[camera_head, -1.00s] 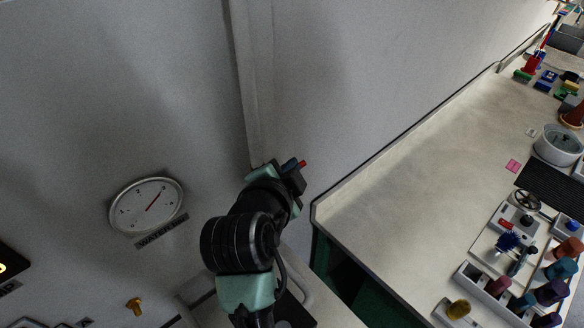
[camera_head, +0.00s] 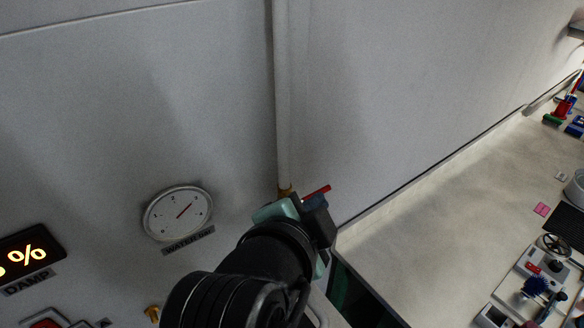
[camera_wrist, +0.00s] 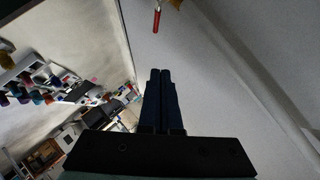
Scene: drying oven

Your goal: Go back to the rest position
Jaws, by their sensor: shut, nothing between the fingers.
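My gripper (camera_head: 318,207) is in front of the grey wall, at the foot of the vertical pipe (camera_head: 281,95), in the head view. In the wrist view its two dark fingers (camera_wrist: 160,78) lie side by side, shut with nothing between them. A red lever (camera_head: 316,191) shows just behind the gripper by the brass fitting (camera_head: 285,189) on the pipe. In the wrist view the red lever (camera_wrist: 156,20) is beyond the fingertips, with a gap between. My arm hides part of the wall's lower area.
A round water gauge (camera_head: 178,212) and a lit DAMP display (camera_head: 28,256) are on the wall at left. A pale worktop (camera_head: 430,220) runs along the right, its near part clear. Several tools and a handwheel (camera_head: 553,245) stand at its right.

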